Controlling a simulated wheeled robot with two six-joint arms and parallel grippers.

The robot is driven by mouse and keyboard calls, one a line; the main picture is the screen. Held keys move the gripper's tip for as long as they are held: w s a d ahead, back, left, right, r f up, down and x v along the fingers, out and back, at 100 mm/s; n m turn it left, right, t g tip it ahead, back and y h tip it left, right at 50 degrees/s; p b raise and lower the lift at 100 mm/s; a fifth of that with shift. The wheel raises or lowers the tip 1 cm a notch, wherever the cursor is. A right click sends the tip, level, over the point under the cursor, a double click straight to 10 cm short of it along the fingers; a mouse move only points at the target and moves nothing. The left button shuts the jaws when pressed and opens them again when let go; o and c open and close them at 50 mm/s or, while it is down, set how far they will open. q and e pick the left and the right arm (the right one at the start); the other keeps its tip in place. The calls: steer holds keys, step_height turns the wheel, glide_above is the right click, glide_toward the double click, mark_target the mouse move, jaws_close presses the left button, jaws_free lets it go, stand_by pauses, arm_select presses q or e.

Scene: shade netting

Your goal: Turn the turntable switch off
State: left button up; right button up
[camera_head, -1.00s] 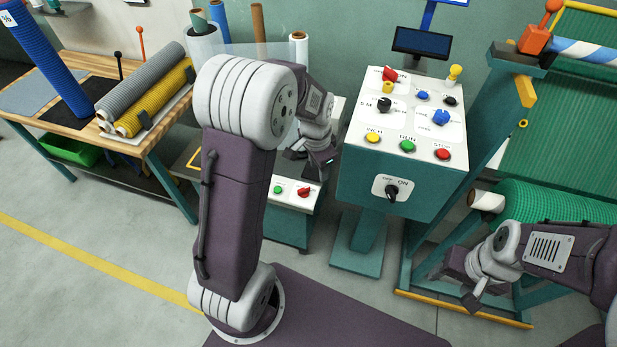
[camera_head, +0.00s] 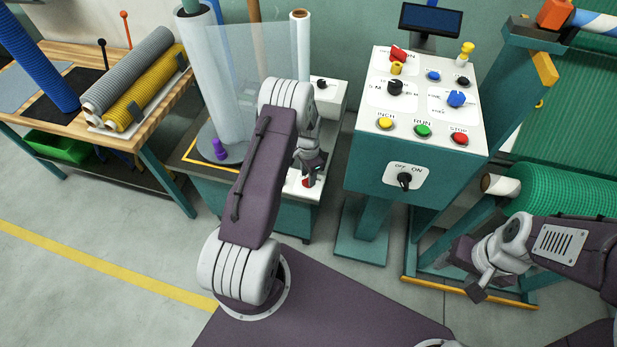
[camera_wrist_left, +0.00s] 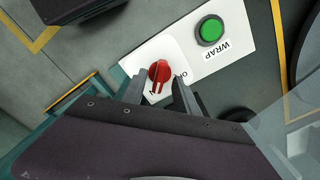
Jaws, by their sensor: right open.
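The turntable switch is a red knob (camera_wrist_left: 159,72) on a white panel (camera_wrist_left: 135,62), with a white mark on its face pointing toward the partly hidden lettering below. In the head view the red knob (camera_head: 307,183) shows small under my left gripper (camera_head: 309,174). In the left wrist view the two fingers of my left gripper (camera_wrist_left: 160,88) are apart, with the knob between or just beyond their tips. I cannot tell whether they touch it. My right gripper (camera_head: 470,277) is open and empty at the lower right, far from the switch.
A green WRAP button (camera_wrist_left: 211,30) sits beside the switch. A clear-film roll (camera_head: 212,80) stands on the turntable behind. A control console (camera_head: 425,110) with several knobs and buttons stands to the right. A wooden table (camera_head: 150,120) with mesh rolls is at left.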

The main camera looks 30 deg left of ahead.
arm_select(q)
steer(key=shift+f, duration=0.65)
jaws_close()
steer(key=shift+n, duration=0.3)
steer(key=n, duration=0.3)
steer(key=shift+n, duration=0.4)
steer(key=n, duration=0.4)
steer(key=shift+n, duration=0.3)
steer(key=n, duration=0.4)
steer(key=shift+n, duration=2.7)
